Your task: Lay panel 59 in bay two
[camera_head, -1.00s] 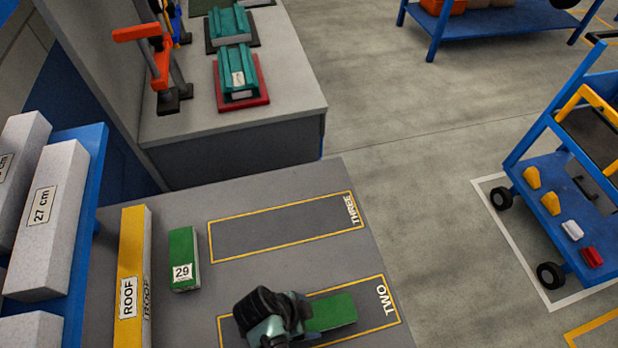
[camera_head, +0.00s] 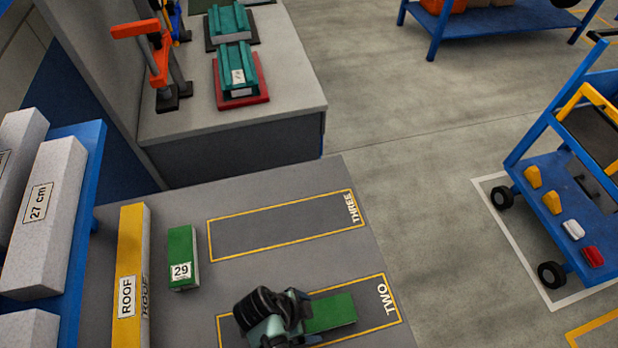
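A green panel (camera_head: 332,312) lies inside the yellow outline of bay two (camera_head: 388,300), near the lettering TWO. Its left part is hidden under my gripper, and no number shows on it. My gripper (camera_head: 290,325) is seen from above, over the left part of this panel. Its fingertips are hidden, so I cannot tell whether they are open or hold the panel.
A green block marked 29 (camera_head: 182,257) and a yellow ROOF bar (camera_head: 131,275) lie on the grey table left of the bays. Bay three (camera_head: 285,225) is empty. White blocks, one marked 27 cm (camera_head: 45,215), lie on a blue rack at left.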

